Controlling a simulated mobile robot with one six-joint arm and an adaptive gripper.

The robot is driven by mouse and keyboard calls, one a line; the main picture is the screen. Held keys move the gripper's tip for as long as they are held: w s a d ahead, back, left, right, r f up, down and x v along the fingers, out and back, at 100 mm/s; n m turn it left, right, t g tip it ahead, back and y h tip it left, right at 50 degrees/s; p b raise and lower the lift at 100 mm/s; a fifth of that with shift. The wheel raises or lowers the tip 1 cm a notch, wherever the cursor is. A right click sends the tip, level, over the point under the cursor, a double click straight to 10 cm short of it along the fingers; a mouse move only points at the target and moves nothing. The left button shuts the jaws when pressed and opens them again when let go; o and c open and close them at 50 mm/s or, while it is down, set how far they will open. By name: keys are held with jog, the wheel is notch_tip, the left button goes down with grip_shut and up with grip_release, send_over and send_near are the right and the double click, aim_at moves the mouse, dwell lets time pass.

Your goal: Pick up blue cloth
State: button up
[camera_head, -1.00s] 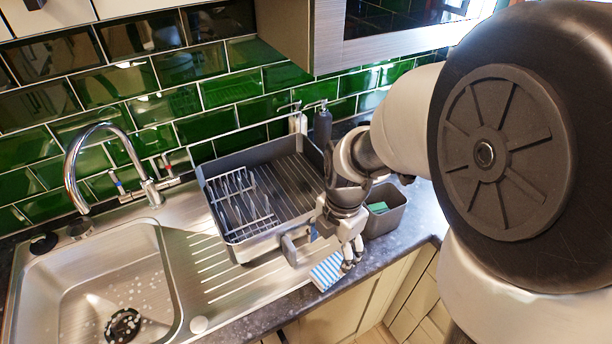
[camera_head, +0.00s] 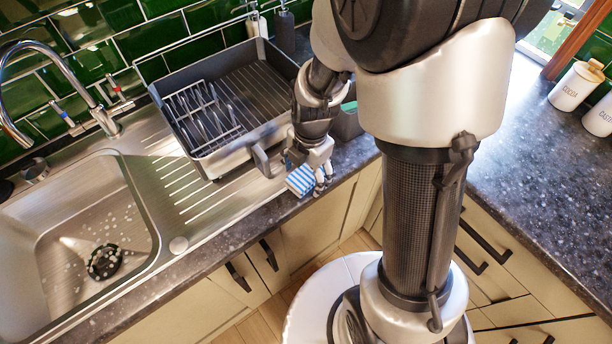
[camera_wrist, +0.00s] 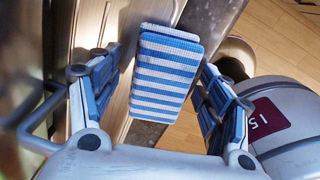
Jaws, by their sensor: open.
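The blue cloth (camera_head: 300,181), folded with blue and white stripes, lies at the front edge of the worktop beside the draining board. In the wrist view the cloth (camera_wrist: 165,80) sits between the two fingers. My gripper (camera_head: 322,184) is at the right side of the cloth, pointing down. In the wrist view my gripper (camera_wrist: 160,65) is open, with a gap between each finger and the cloth. The arm's wrist hides part of the counter behind it.
A grey dish rack (camera_head: 225,150) stands just behind the cloth, its handle close to my gripper. A grey caddy (camera_head: 346,124) is behind my wrist. The steel sink (camera_head: 75,225) is at left. Cupboard fronts (camera_head: 320,218) drop below the counter edge. Canisters (camera_head: 577,85) stand far right.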

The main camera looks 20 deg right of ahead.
jog(key=shift+r, duration=0.1)
jog(key=shift+c, duration=0.3)
jog(key=c, duration=1.1)
